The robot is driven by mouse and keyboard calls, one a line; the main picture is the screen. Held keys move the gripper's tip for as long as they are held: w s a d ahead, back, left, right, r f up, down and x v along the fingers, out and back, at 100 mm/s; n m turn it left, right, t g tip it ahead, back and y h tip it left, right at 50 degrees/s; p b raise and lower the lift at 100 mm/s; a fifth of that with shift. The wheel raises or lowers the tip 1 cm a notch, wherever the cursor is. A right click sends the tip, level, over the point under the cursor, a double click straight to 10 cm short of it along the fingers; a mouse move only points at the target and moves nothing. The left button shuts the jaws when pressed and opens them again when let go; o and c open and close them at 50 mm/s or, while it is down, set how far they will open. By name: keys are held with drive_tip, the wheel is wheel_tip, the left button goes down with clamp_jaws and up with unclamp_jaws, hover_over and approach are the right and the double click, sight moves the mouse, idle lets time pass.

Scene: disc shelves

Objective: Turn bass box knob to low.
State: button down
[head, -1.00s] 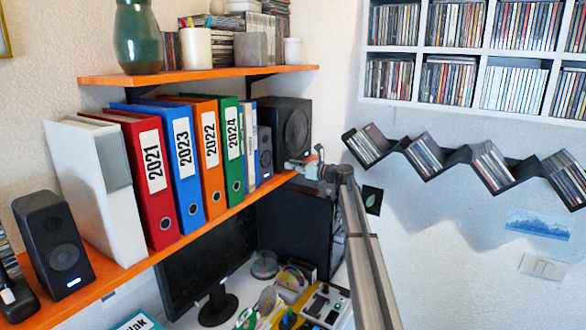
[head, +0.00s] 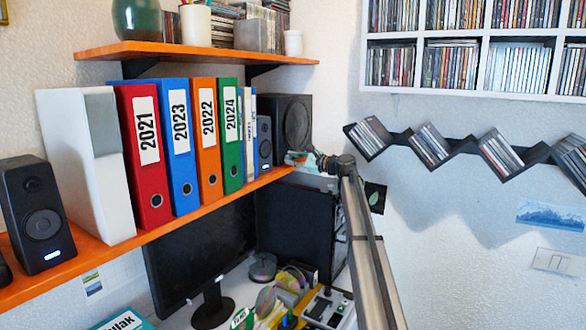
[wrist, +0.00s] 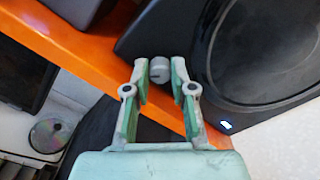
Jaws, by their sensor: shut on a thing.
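The bass box (head: 285,122) is a large black speaker at the right end of the orange shelf. In the wrist view its round cone (wrist: 262,55) fills the upper right, with a small lit light below it. The grey knob (wrist: 160,69) sticks out from the box's lower corner, with a pale mark on its face. My gripper (wrist: 160,75) has its two green-grey fingers on either side of the knob and is shut on it. In the head view my gripper (head: 303,160) is small at the box's lower front, and the knob is hidden.
The orange shelf (head: 120,243) runs just below the gripper. Binders (head: 147,150) and a small speaker (head: 265,141) stand left of the box. A black monitor (head: 205,255) is below. The wall to the right has a zigzag disc rack (head: 455,152).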

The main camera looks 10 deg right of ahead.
drive_tip(key=shift+n+b, duration=0.55)
drive_tip(key=shift+n, duration=0.15)
drive_tip(key=c, duration=1)
unclamp_jaws()
drive_tip(key=shift+s+d+f, duration=0.1)
drive_tip(key=shift+s+d, duration=0.25)
drive_tip(key=shift+r+v, duration=0.2)
drive_tip(key=shift+v, duration=3.3)
